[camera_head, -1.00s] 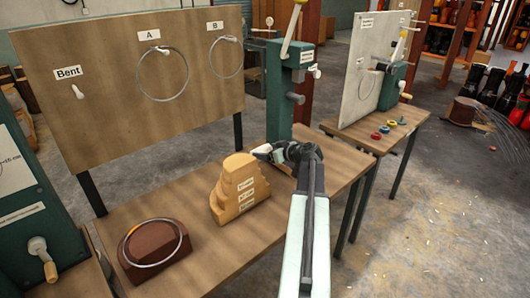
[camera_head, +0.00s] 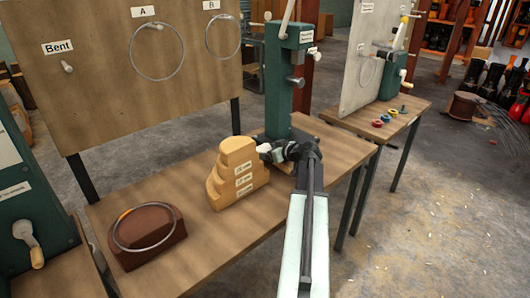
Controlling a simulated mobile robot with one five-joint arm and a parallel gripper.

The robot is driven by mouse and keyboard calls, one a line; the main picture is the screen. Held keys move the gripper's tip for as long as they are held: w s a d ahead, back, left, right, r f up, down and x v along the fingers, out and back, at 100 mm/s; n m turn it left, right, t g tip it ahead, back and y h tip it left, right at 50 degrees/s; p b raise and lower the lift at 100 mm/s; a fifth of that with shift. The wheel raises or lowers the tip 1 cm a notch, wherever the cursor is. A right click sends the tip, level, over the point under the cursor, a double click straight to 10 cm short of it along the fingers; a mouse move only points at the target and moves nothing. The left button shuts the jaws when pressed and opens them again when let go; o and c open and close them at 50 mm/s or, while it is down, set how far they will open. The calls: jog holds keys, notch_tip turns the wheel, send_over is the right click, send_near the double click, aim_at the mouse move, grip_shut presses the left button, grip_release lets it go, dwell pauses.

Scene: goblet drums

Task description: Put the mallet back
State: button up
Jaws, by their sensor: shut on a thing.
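My gripper (camera_head: 279,151) is at the end of my arm, over the wooden bench (camera_head: 208,253), just right of the stepped wooden block. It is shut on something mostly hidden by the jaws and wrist. I take it to be the mallet, but its shape cannot be made out. A small pale part shows at the jaw tips, close to the stepped block (camera_head: 237,175) in the picture. Whether it touches the block cannot be told. No other mallet is clearly seen.
A green post (camera_head: 277,85) stands behind my gripper. A brown block (camera_head: 150,245) with a metal ring (camera_head: 116,240) is at the bench's front left. A board (camera_head: 105,95) with hanging rings rises behind. Open floor (camera_head: 420,235) lies right.

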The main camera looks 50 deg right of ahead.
jog(key=shift+f+b, duration=0.35)
jog(key=shift+b, duration=0.05)
jog(key=o, duration=1.9)
jog(key=shift+o, duration=0.2)
jog(key=shift+s, duration=0.1)
jog(key=p+v, duration=0.3)
jog(key=v, duration=0.4)
jog(key=shift+r, duration=0.2)
jog(key=shift+s, duration=0.3)
